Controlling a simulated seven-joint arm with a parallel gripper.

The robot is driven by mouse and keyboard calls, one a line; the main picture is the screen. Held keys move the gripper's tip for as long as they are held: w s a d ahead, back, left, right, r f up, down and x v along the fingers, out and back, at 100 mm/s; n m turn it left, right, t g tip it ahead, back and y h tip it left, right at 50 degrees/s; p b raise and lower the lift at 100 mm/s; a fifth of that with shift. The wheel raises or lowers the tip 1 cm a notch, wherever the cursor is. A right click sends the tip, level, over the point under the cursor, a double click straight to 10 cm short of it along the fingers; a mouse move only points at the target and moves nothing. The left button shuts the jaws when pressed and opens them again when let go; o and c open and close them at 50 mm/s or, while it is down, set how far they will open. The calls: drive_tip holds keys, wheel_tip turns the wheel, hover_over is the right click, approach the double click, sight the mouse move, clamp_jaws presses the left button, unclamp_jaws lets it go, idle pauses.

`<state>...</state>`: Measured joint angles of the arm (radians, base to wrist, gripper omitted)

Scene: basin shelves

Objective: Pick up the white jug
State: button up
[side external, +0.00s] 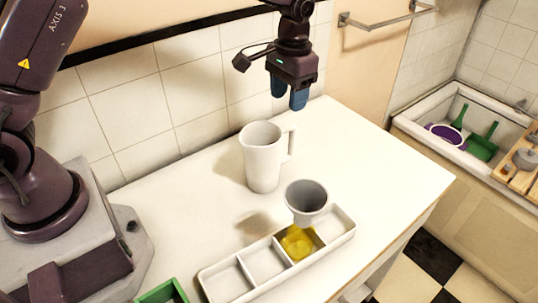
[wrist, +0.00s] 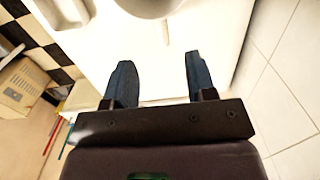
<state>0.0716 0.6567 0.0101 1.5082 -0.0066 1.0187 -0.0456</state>
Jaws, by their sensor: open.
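The white jug (side external: 263,160) stands upright on the white counter near the tiled wall, its handle on the right side in the side external view. In the wrist view the jug (wrist: 152,6) is cut off by the top edge, with part of its handle just below it. My gripper (side external: 289,100) has blue fingers pointing down. It is above and behind the jug, to its right in the side external view, and apart from it. In the wrist view the fingers (wrist: 160,82) are spread with nothing between them.
A green container (side external: 163,293) is at lower left. A basin (side external: 406,124) stands at right. The counter right of the jug is clear.

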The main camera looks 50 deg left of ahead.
sight(292, 134)
drive_tip(key=shift+w+r, duration=0.25)
drive_tip(key=shift+w, duration=0.3)
drive_tip(key=shift+w+r, duration=0.25)
drive_tip(key=shift+w, duration=0.25)
drive_tip(key=f, duration=1.2)
drive_tip(key=shift+s+f, duration=0.2)
drive_tip(key=shift+f, duration=0.1)
drive_tip(key=shift+r, duration=0.1)
clamp_jaws()
